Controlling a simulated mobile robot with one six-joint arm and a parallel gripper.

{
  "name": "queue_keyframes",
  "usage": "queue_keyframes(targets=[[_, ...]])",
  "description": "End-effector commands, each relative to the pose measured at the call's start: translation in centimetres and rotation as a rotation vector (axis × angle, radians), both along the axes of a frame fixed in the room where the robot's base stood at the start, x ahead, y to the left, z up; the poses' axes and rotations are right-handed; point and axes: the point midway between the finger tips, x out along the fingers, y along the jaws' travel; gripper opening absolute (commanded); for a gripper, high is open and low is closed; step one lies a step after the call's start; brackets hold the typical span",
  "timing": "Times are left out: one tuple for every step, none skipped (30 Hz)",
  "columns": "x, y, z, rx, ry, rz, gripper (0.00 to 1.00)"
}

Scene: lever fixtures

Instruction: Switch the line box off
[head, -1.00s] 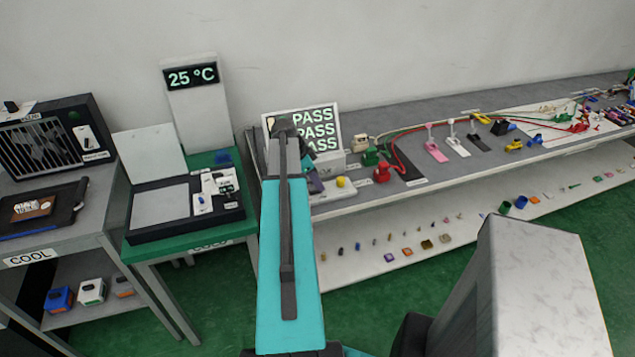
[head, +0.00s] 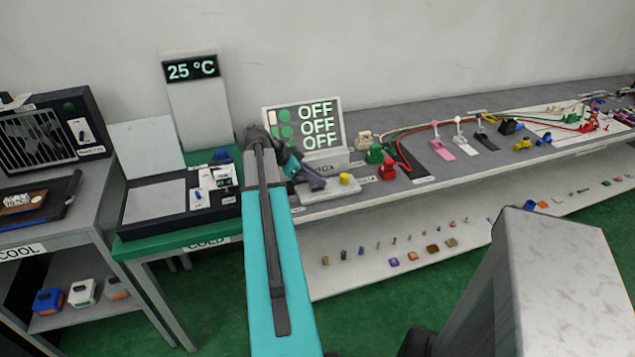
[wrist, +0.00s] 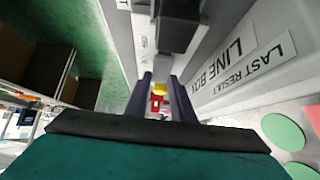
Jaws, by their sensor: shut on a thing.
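The line box (head: 322,157) is a light grey unit at the left end of the long bench, in front of a display board (head: 297,128) that reads OFF on three lines. Its "LINE BOX" label (wrist: 222,60) shows in the wrist view. My gripper (head: 303,178) is low at the box front, partly hidden by my teal arm. In the wrist view my two dark fingers (wrist: 164,85) are close together at a black handle (wrist: 178,25) on the box. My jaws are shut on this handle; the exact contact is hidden.
A yellow button (head: 344,178) on a pale base is just right of my gripper. A green table (head: 128,246) with a 25 °C display (head: 192,68) is on the left.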

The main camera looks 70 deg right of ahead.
Motion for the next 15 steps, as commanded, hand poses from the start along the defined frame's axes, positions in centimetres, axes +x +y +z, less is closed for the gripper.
queue_keyframes(targets=[[0.2, 0.0, -0.33, -0.011, 0.01, 0.004, 0.0], [0.21, 0.02, -0.3, -0.017, 0.016, 0.003, 0.0], [0.23, 0.03, -0.26, -0.022, 0.023, 0.003, 0.0], [0.24, 0.04, -0.22, -0.026, 0.028, 0.003, 0.0], [0.24, 0.04, -0.16, -0.03, 0.031, 0.002, 0.0], [0.23, 0.05, -0.08, -0.034, 0.036, 0.002, 0.0], [0.25, 0.05, -0.05, -0.035, 0.037, 0.002, 0.0], [0.24, 0.06, 0.0, -0.036, 0.039, 0.002, 0.0], [0.24, 0.06, 0.04, -0.037, 0.039, 0.001, 0.0], [0.26, 0.05, 0.07, -0.038, 0.04, 0.001, 0.0], [0.25, 0.05, 0.09, -0.038, 0.04, 0.001, 0.0], [0.25, 0.05, 0.1, -0.037, 0.039, 0.001, 0.0], [0.26, 0.05, 0.11, -0.037, 0.039, 0.001, 0.0], [0.26, 0.05, 0.11, -0.037, 0.039, 0.001, 0.0], [0.26, 0.05, 0.11, -0.037, 0.04, 0.002, 0.0]])
